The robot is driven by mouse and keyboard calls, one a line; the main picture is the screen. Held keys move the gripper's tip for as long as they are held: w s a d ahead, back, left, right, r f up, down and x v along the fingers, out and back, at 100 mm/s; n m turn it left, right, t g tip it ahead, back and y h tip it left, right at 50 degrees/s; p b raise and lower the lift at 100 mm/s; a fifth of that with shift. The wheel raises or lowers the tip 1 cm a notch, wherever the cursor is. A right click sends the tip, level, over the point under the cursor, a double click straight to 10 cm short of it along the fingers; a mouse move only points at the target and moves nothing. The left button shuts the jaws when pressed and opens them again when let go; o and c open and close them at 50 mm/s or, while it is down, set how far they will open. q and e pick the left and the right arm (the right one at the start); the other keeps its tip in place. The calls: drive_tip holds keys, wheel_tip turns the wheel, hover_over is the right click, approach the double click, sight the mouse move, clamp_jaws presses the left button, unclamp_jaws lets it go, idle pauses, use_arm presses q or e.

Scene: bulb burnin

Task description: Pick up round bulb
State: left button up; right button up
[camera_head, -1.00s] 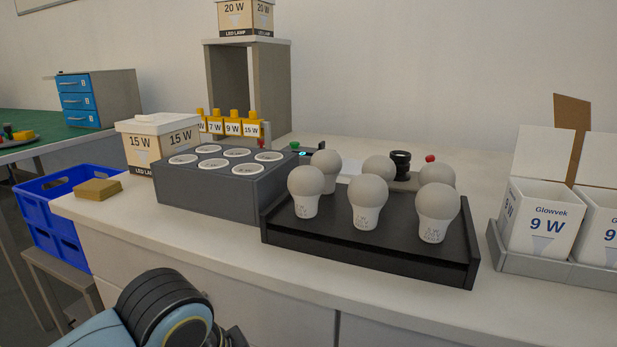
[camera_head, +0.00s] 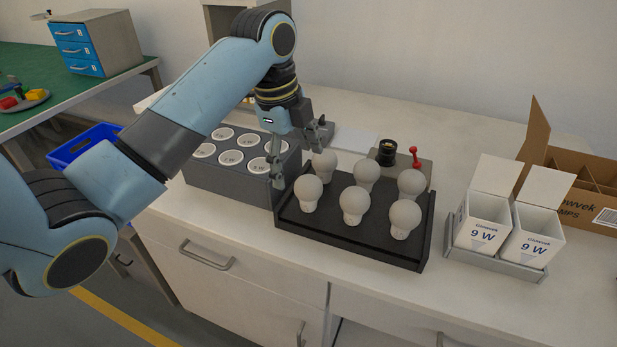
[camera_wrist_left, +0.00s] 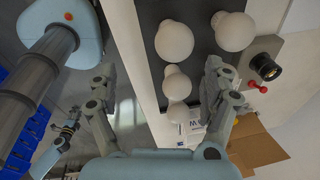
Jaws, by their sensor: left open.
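Several round white bulbs stand upright in a black tray (camera_head: 345,241) on the bench, among them a front-left bulb (camera_head: 308,192), a front-middle bulb (camera_head: 353,205), a front-right bulb (camera_head: 404,218) and a back-left bulb (camera_head: 323,165). My left gripper (camera_head: 298,158) is open and empty above the tray's left end, beside the back-left bulb. In the left wrist view, its spread fingers (camera_wrist_left: 160,78) show with bulbs (camera_wrist_left: 174,41) beyond and between them. A small dark and blue part at the lower left there may be my right gripper (camera_wrist_left: 66,130), too small to read.
A grey block with round labelled sockets (camera_head: 228,185) adjoins the tray's left. A black cylinder (camera_head: 387,152) and red lever (camera_head: 415,158) stand behind. Open 9 W boxes (camera_head: 483,235) sit in a grey holder at right, near a cardboard carton (camera_head: 572,190). The bench front is clear.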

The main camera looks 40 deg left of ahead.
sight(306, 179)
use_arm(q)
drive_tip(key=shift+w+a+r+m, duration=0.25)
drive_tip(key=shift+w+m, duration=0.1)
drive_tip(key=shift+w, duration=0.15)
drive_tip(key=shift+w+a+r+m, duration=0.2)
drive_tip(key=shift+w+m, duration=0.15)
drive_tip(key=shift+w, duration=0.15)
drive_tip(key=f, duration=0.4)
drive_tip(key=shift+w+d+f, duration=0.25)
drive_tip(key=shift+w+d, duration=0.1)
drive_tip(key=shift+w, duration=0.05)
drive_tip(key=f, duration=0.5)
drive_tip(key=shift+w+d+f, duration=0.35)
drive_tip(key=shift+w+f, duration=0.05)
use_arm(e)
drive_tip(key=s, duration=0.1)
drive_tip(key=s+f, duration=0.1)
drive_tip(key=s, duration=0.2)
drive_tip(key=shift+s+f, duration=0.2)
drive_tip(key=shift+f, duration=0.15)
use_arm(q)
drive_tip(key=shift+c, duration=0.3)
drive_tip(key=c, duration=1.2)
drive_tip(key=shift+o, duration=0.2)
drive_tip(key=shift+r, duration=0.1)
